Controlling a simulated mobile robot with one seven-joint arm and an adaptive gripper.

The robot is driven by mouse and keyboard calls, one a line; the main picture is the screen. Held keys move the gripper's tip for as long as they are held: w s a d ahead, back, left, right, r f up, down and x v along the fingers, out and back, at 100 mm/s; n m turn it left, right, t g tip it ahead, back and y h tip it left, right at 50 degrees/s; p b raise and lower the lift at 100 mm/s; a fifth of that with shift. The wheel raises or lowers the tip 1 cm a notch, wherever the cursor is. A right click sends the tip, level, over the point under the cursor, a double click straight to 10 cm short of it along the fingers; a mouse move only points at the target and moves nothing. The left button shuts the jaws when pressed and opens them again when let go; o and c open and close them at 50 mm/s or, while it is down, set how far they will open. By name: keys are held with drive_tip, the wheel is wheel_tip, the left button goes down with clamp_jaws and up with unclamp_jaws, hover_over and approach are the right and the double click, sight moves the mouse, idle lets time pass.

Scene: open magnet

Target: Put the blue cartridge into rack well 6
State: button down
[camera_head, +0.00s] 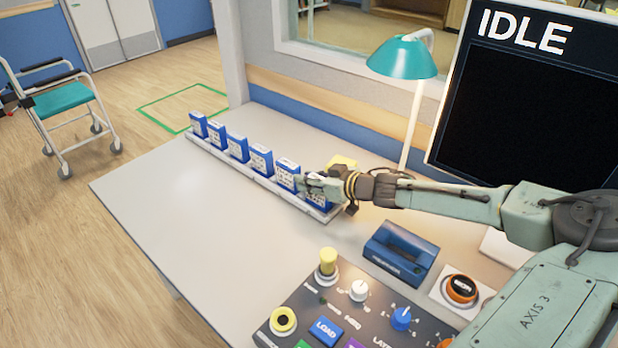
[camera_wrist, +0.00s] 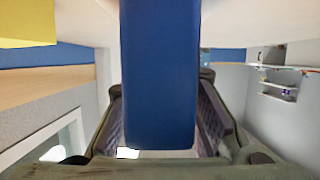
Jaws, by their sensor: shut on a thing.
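A blue cartridge (camera_head: 318,199) with a white label stands at the near right end of the white rack (camera_head: 233,167). My gripper (camera_head: 316,186) is shut on it from the right and partly covers it. In the wrist view the cartridge's plain blue face (camera_wrist: 160,75) fills the middle, between the two dark fingers of my gripper (camera_wrist: 162,118). Several more labelled blue cartridges (camera_head: 261,160) stand upright in a row along the rack, the nearest close beside my gripper. I cannot tell whether the held cartridge is fully seated. Well numbers are not readable.
A yellow object (camera_head: 343,162) is just behind my gripper. A blue slotted box (camera_head: 401,253), an orange button (camera_head: 462,289) and a control panel (camera_head: 350,318) lie nearer. A teal lamp (camera_head: 402,58) and a screen reading IDLE (camera_head: 535,100) stand behind. The table's left part is clear.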

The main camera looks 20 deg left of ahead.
drive_tip(key=c, duration=1.4)
unclamp_jaws()
drive_tip(key=shift+f, duration=0.1)
drive_tip(key=shift+o, duration=0.2)
drive_tip(key=shift+d+r, duration=0.15)
drive_tip(key=shift+r, duration=0.05)
drive_tip(key=b+v, duration=0.2)
drive_tip(key=v, duration=0.9)
drive_tip(key=shift+s+d, duration=0.15)
drive_tip(key=shift+d, duration=0.15)
drive_tip(key=shift+r, duration=0.1)
